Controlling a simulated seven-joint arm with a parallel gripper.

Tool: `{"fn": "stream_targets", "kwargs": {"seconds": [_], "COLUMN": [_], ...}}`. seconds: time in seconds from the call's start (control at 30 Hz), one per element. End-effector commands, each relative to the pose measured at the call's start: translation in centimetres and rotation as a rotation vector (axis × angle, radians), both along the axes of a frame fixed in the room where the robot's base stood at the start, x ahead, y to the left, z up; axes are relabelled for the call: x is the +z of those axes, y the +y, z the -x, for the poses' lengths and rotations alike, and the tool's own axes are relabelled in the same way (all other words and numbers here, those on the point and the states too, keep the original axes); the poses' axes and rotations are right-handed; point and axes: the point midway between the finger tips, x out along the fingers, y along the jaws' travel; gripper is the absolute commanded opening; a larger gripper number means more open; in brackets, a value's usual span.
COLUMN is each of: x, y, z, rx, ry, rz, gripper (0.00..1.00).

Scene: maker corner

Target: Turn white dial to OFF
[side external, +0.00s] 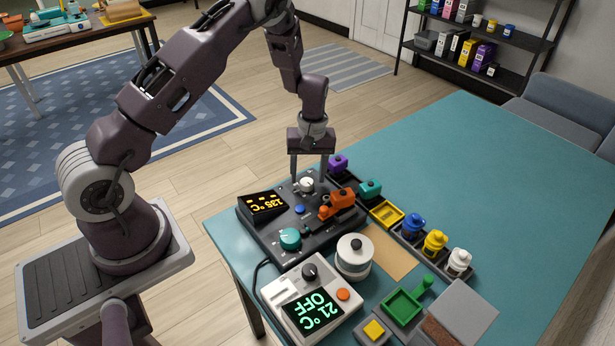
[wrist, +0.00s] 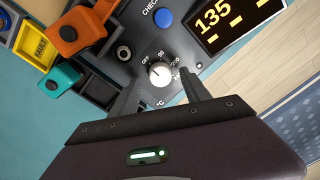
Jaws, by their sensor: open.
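The white dial (side external: 306,185) sits on top of a dark control box (side external: 262,228) whose display (side external: 264,204) glows 135 °C in orange. In the wrist view the white dial (wrist: 160,74) has printed marks around it, with OFF at its upper left and 90 above it. Its exact pointer angle is too small to read surely. My gripper (side external: 308,179) is open and points down over the dial, with one finger on either side of it. In the wrist view the gripper's fingertips (wrist: 162,84) straddle the dial with gaps; whether they touch it cannot be told.
A blue button (wrist: 164,18), an orange clamp-like part (side external: 337,203) and a teal knob (side external: 290,238) are also on the box. A white device (side external: 308,290) reading 21 °C OFF stands in front, with its own black knob. Small bins and bottles line the right; the teal table (side external: 450,170) is clear beyond.

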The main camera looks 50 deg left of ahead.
Motion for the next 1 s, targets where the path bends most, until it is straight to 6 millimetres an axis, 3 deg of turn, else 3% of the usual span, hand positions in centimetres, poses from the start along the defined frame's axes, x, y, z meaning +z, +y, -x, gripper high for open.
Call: {"fn": "stream_targets", "kwargs": {"seconds": [0.1, 0.23, 0.6, 0.67, 0.77, 0.83, 0.9, 1.0], "x": [2.7, 4.8, 5.7, 6.8, 11.9, 17.0, 21.8, 27.3], "y": [-0.1, -0.1, -0.2, -0.6, -2.5, -4.6, -6.6, -9.2], "z": [-0.3, -0.4, -0.3, -0.3, 0.4, 2.1, 4.8, 10.0], "rx": [-0.002, -0.001, -0.002, -0.015, -0.094, -0.19, -0.305, -0.488], "ry": [-0.005, -0.005, -0.002, -0.015, -0.075, -0.137, -0.202, -0.292], "rz": [-0.002, -0.002, 0.0, 0.007, 0.041, 0.067, 0.08, 0.069], "gripper": [0.55, 0.55, 0.55, 0.55, 0.55, 0.55, 0.55, 0.55]}}
